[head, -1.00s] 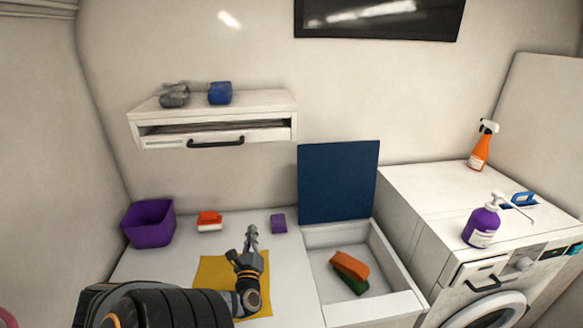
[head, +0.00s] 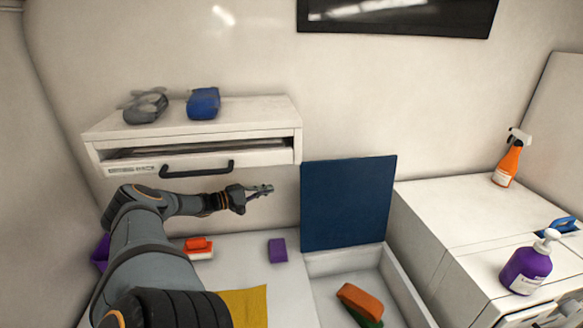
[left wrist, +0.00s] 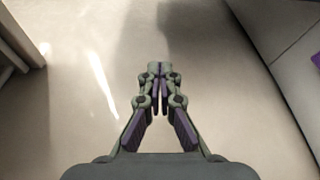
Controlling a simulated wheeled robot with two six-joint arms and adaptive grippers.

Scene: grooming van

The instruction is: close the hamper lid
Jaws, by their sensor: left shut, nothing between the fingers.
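The hamper lid (head: 347,203) is a dark blue square panel. It stands upright, open, at the back edge of the white hamper (head: 411,299). Inside the hamper lie an orange thing (head: 361,299) and a green thing (head: 369,322). My left gripper (head: 268,189) is shut and empty, in the air to the left of the lid and apart from it, below the wall shelf. In the left wrist view, its fingers (left wrist: 157,72) meet in front of a pale surface. My right gripper is not in view.
The wall shelf (head: 270,112) with a dark handle hangs above my left arm. A purple block (head: 277,250), an orange-and-white thing (head: 198,248) and a yellow cloth (head: 247,306) lie on the white top. A purple pump bottle (head: 527,269) and an orange spray bottle (head: 508,163) stand at right.

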